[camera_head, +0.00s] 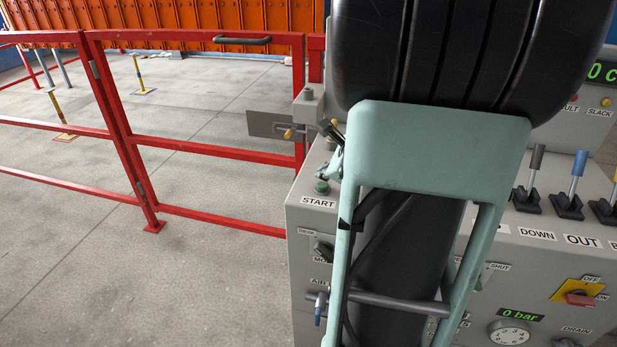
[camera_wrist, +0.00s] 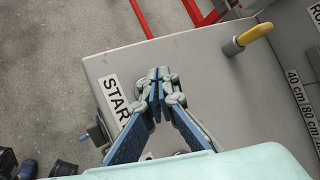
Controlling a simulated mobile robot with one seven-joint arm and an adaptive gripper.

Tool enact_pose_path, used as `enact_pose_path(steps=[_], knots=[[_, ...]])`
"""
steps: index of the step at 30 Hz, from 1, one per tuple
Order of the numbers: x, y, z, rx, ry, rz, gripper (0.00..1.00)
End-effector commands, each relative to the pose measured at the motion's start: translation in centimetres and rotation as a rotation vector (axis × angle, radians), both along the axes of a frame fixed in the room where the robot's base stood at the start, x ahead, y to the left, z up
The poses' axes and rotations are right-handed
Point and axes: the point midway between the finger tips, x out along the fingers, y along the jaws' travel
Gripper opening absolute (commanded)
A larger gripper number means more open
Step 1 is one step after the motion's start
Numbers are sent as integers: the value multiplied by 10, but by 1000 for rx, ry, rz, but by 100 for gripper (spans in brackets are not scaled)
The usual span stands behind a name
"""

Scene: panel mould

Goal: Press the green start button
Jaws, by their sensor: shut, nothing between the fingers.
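The green start button (camera_head: 321,187) sits on the left end of the grey control panel's top, just above its START label (camera_head: 318,202). My gripper (camera_wrist: 158,78) is shut and empty, with its fingertips over the panel beside the START label (camera_wrist: 115,97) in the wrist view. The button is not visible there; the gripper seems to cover it. In the head view, part of my gripper (camera_head: 335,160) shows just above and right of the button, the rest hidden by my arm. I cannot tell whether the fingertips touch the button.
A yellow-tipped handle (camera_wrist: 255,33) stands on the panel beyond the gripper. A red rail fence (camera_head: 200,145) runs along the left.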

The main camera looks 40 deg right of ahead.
Motion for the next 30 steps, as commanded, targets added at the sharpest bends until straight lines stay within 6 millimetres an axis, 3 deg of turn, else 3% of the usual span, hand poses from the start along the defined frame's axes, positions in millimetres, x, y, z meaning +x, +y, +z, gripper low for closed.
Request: enact_pose_path(steps=[30], knots=[[0,0,-10,0,0,0,0]])
